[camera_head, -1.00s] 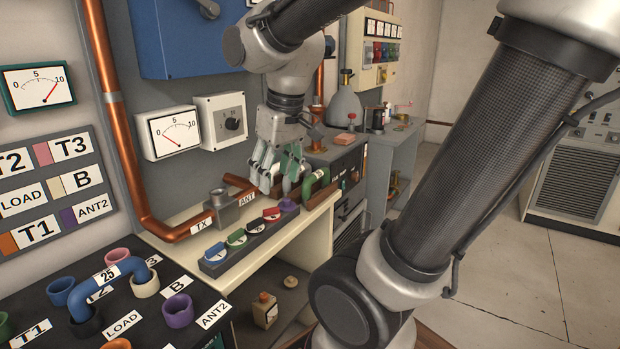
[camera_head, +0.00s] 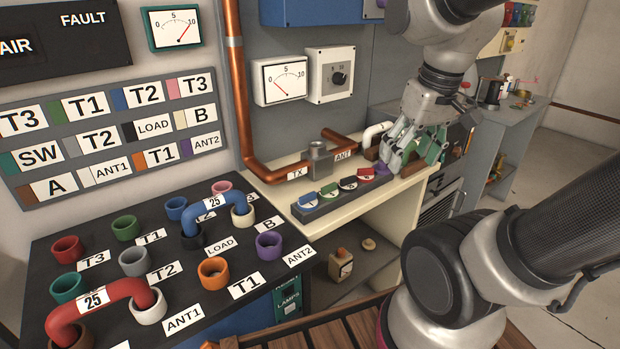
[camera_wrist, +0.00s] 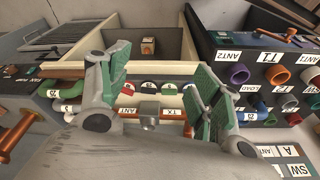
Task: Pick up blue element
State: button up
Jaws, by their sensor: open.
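A small blue element (camera_head: 307,199) with a white label sits at the left end of a dark tray (camera_head: 338,205) on the cream bench. Green (camera_head: 328,191), black (camera_head: 348,183), red (camera_head: 365,174) and purple (camera_head: 383,168) elements stand in the same row. My gripper (camera_head: 412,155) is open above the bench, past the purple end of the row. The red element (camera_wrist: 128,88) shows there; I cannot clearly make out the blue one near the right finger.
A patch panel (camera_head: 190,290) with coloured sockets stands at left, carrying a blue curved link (camera_head: 215,200) and a red one (camera_head: 95,298), both marked 25. A copper pipe (camera_head: 240,110) and a metal TX fitting (camera_head: 320,160) stand behind the tray.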

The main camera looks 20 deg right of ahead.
jog(key=w+a+f+m+g+y, duration=0.1)
jog(key=w+a+f+m+g, duration=0.15)
jog(key=w+f, duration=0.4)
jog(key=m+g+y, duration=0.2)
jog(key=m, duration=0.5)
send_near(309, 194)
jog(key=s+d+f, duration=0.2)
jog(key=f, duration=0.1)
jog(key=shift+s+d, duration=0.15)
jog(key=shift+s, duration=0.1)
jog(key=a+f+m, duration=0.1)
jog(key=f, duration=0.1)
jog(key=a+f+m, duration=0.2)
jog(key=a+f+m+y, duration=0.1)
jog(key=a+f+m, duration=0.1)
jog(key=shift+w+t, duration=0.35)
jog(key=shift+w, duration=0.05)
jog(key=c, duration=1.1)
